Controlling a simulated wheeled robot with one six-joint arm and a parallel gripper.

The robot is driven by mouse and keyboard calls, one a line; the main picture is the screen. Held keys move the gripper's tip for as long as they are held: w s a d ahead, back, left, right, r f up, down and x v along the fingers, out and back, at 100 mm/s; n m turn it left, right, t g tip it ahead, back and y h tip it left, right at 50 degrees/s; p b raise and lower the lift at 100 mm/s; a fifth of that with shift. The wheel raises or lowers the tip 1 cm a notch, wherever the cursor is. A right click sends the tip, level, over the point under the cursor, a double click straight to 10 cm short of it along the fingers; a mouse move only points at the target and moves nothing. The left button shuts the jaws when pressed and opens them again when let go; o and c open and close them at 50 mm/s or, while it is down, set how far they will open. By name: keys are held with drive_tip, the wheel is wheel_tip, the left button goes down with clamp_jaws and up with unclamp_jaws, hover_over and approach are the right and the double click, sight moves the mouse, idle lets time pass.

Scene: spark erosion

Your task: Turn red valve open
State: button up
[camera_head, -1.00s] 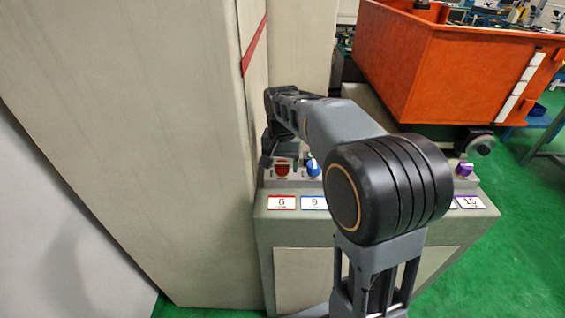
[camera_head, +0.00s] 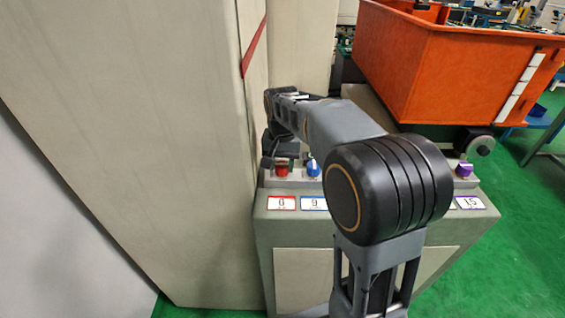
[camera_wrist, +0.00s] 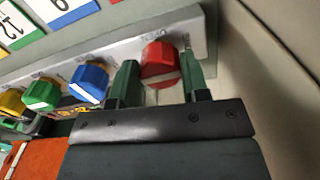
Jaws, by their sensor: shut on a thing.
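The red valve (camera_wrist: 160,60) is a round knob with a pale bar across its lower part in the wrist view. It sits on a grey panel, with printing that seems to read OPEN beside it. My gripper (camera_wrist: 160,75) is shut on it, one dark green finger on each side. In the head view the red valve (camera_head: 282,169) is at the left end of a row of knobs, partly covered by my gripper (camera_head: 272,158). A red-edged number card (camera_head: 281,203) is below it; its digit looks like 0 or 8.
A blue knob (camera_wrist: 89,80) is beside the valve, then a green knob (camera_wrist: 41,94) and a yellow knob (camera_wrist: 11,102). A purple knob (camera_head: 464,169) is at the right end. A tall beige cabinet wall (camera_head: 150,130) stands close on the left. An orange bin (camera_head: 460,75) is behind.

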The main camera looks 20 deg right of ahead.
drive_tip(key=n+p, duration=0.1)
drive_tip(key=n, duration=0.3)
drive_tip(key=n+p, duration=0.1)
drive_tip(key=n, duration=0.4)
drive_tip(key=shift+p, duration=0.3)
drive_tip(key=n+p, duration=0.1)
drive_tip(key=n, duration=0.3)
drive_tip(key=shift+d, duration=0.1)
drive_tip(key=shift+n, duration=2.2)
drive_tip(key=shift+p, duration=0.3)
drive_tip(key=o, duration=0.9)
drive_tip(key=shift+o, duration=0.2)
